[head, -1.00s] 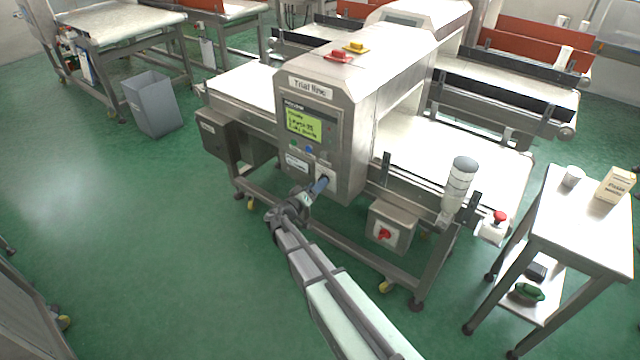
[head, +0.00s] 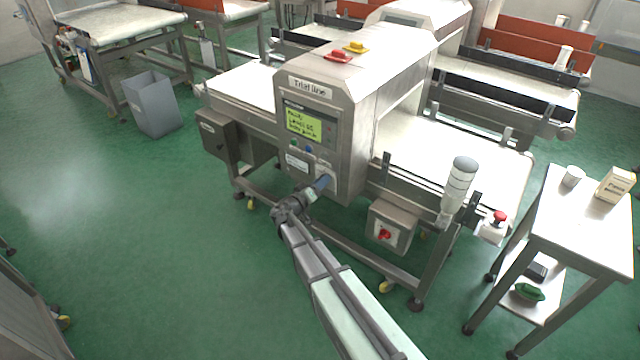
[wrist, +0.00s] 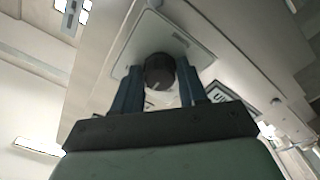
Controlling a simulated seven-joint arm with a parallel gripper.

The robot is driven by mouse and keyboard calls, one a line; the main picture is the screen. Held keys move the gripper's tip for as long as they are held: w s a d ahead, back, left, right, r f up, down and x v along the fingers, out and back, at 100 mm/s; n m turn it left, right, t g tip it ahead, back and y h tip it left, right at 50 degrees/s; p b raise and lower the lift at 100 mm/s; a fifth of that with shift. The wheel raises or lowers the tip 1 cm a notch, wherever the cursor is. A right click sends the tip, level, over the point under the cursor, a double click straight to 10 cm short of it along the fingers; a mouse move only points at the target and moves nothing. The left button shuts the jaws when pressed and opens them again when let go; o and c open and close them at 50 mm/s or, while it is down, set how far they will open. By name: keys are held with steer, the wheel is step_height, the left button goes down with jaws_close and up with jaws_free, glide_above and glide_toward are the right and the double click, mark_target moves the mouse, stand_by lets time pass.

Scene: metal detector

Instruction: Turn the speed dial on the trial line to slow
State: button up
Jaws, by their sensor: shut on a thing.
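The trial line machine (head: 345,85) stands in the middle of the head view, with a "Trial line" label, a lit green-yellow screen (head: 304,124) and small buttons on its front panel. My gripper (head: 325,184) is at the lower right of that panel and covers most of the dial plate there. In the wrist view a round dark dial (wrist: 160,72) with a pale mark sits on a light plate (wrist: 150,42). The two blue fingers of my gripper (wrist: 160,80) stand on both sides of the dial, shut on it. The speed markings are not readable.
A grey control box with a red switch (head: 385,234) hangs below the conveyor, right of my arm. A red stop button (head: 499,216) is at the conveyor's right end. A side table (head: 580,235) stands at the right.

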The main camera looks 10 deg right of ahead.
steer(key=c, duration=0.4)
steer(key=shift+o, duration=0.2)
steer(key=shift+n, duration=4.5)
steer(key=o, duration=1.1)
steer(key=shift+c, duration=0.2)
